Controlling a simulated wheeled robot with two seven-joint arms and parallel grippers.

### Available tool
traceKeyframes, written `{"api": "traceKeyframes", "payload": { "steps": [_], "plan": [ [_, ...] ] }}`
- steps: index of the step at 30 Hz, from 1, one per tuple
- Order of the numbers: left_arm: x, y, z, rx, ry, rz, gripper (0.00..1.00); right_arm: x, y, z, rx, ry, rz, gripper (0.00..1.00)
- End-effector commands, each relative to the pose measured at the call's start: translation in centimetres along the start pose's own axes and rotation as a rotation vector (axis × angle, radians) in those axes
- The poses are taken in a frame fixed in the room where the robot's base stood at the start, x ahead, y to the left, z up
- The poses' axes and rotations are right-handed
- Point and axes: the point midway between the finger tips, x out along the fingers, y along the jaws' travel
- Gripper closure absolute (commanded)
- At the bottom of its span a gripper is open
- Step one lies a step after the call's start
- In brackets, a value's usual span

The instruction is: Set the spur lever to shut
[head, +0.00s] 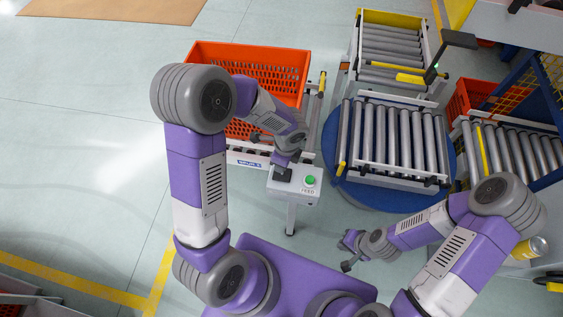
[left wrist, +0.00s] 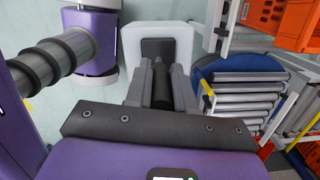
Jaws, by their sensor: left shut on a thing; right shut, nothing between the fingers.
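A pale control box (head: 296,190) on a post stands in front of the orange tote, with a green button on its right side. My left gripper (head: 284,163) reaches down to the left side of its top, where a dark plate shows. In the left wrist view my left gripper (left wrist: 161,78) is shut on a dark upright handle (left wrist: 162,95), which I take to be the spur lever, over the dark plate (left wrist: 158,47). The lever's setting cannot be read. My right gripper (head: 347,253) is shut and empty, low and right of the box.
An orange tote (head: 280,68) sits behind the box on a conveyor with a blue-lettered label (head: 250,164). A roller section (head: 392,137) on a blue round base (head: 335,180) stands to the right, with more rollers beyond.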

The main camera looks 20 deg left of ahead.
Motion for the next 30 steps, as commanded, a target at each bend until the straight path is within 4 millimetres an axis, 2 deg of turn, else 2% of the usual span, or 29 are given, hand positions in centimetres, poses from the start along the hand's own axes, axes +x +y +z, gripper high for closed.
{"api": "traceKeyframes", "payload": {
  "steps": [7, 8, 12, 22, 26, 30],
  "plan": [
    [0.0, 0.0, 0.0, 0.001, 0.000, 0.000, 1.00, 0.0, 0.0, 0.0, 0.000, 0.000, 0.000, 1.00],
    [0.0, 0.0, 0.0, 0.002, 0.000, 0.000, 0.74, 0.0, 0.0, 0.0, 0.000, 0.000, 0.000, 1.00],
    [0.0, 0.0, 0.0, 0.002, 0.001, 0.000, 0.52, 0.0, 0.0, 0.0, 0.000, 0.000, 0.000, 1.00],
    [-0.3, 0.0, 0.0, 0.001, 0.001, 0.000, 0.52, -0.1, 0.0, 0.0, 0.000, 0.000, 0.000, 1.00],
    [-2.0, -0.1, 0.0, 0.000, 0.001, -0.004, 0.52, -0.5, -0.2, 0.0, 0.000, 0.000, 0.000, 1.00],
    [-4.5, -0.1, 0.1, 0.000, 0.001, -0.005, 0.52, -0.9, -0.3, 0.0, 0.000, 0.000, 0.000, 1.00]
  ]
}}
